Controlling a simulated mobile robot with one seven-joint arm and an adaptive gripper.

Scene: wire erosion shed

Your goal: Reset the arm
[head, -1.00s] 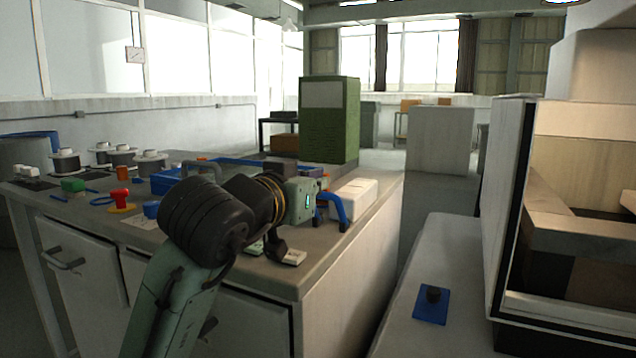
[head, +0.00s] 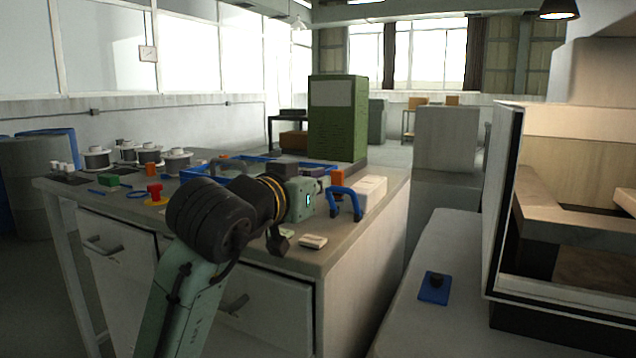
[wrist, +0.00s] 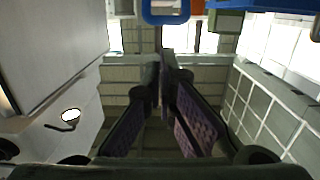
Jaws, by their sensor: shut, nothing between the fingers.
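My arm (head: 190,270) rises from the bottom of the head view and bends over the near side of the workbench (head: 345,250). Its green wrist part (head: 303,198), with a small lit panel, points right, close to a blue arched handle-like thing (head: 346,201). I cannot make out my fingers for certain in the head view. In the wrist view my gripper (wrist: 166,66) has dark fingers with purplish pads, and the tips are together with nothing between them. A blue-framed thing (wrist: 165,16) shows beyond the tips at the top edge.
At right stand a machine enclosure (head: 505,190) and a light counter with a blue plate and black knob (head: 433,290). Floor shows between bench and counter.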

